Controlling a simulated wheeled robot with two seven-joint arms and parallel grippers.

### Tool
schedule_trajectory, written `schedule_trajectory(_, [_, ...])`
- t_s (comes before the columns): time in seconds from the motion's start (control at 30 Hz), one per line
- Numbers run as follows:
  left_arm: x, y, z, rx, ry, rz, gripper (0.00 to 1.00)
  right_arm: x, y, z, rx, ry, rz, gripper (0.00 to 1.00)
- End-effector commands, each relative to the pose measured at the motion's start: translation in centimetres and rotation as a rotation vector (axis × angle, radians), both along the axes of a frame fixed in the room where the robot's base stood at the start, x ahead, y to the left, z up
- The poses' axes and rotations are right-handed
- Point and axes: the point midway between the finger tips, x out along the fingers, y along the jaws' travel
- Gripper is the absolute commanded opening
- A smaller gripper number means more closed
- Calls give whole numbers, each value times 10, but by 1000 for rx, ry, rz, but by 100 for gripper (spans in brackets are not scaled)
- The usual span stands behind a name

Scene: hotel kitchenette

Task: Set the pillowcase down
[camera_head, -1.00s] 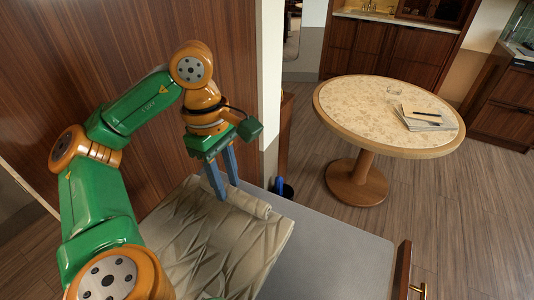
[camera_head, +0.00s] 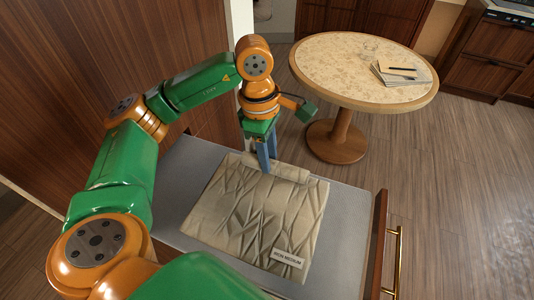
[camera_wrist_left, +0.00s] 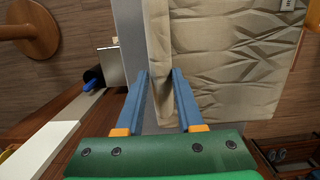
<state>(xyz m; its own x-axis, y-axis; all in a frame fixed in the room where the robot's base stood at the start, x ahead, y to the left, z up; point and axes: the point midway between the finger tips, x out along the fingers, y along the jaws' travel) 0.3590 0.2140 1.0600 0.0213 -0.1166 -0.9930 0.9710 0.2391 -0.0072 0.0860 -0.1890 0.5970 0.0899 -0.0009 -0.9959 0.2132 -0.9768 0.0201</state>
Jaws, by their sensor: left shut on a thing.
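The pillowcase (camera_head: 255,215) is a beige, creased, folded cloth with a small white label at its near right corner. In the head view it lies flat over the grey top (camera_head: 345,225); I cannot tell whether all of its underside touches. My left gripper (camera_head: 267,165) points down at its far edge, shut on a raised fold there. In the left wrist view the pillowcase (camera_wrist_left: 235,60) fills the upper right, with its edge between the blue fingers (camera_wrist_left: 160,73). The fingers hide part of the fold. My right gripper is not in view.
A wooden drawer front with a brass handle (camera_head: 393,262) borders the grey top on the right. A round table (camera_head: 330,70) with a glass, papers and a pen stands beyond. A wood-panelled wall (camera_head: 70,80) rises at the left. Bare grey top shows around the cloth.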

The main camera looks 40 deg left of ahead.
Motion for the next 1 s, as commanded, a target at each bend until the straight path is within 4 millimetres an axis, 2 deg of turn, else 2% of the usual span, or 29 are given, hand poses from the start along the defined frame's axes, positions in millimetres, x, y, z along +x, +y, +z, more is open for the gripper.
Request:
schedule_trajectory(0.03, [7,4,-17,-2,1,3,0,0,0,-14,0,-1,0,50])
schedule_trajectory(0.27, [24,14,-38,-1,-1,2,0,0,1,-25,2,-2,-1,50])
schedule_trajectory(0.33, [23,14,-58,0,-1,-1,0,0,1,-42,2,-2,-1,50])
schedule_trajectory(0.4, [23,14,-68,1,0,-1,0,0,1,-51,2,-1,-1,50])
schedule_trajectory(0.53, [23,13,-63,0,-1,-1,0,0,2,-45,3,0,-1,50])
schedule_trajectory(0.7, [22,13,-66,0,-1,-1,0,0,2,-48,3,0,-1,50])
schedule_trajectory(0.73, [22,13,-66,0,-1,-1,39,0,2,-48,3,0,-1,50])
schedule_trajectory(0.83, [22,13,-64,-1,-1,-1,66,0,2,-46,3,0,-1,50])
schedule_trajectory(1.0, [22,13,-64,-1,-1,-1,66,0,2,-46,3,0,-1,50])
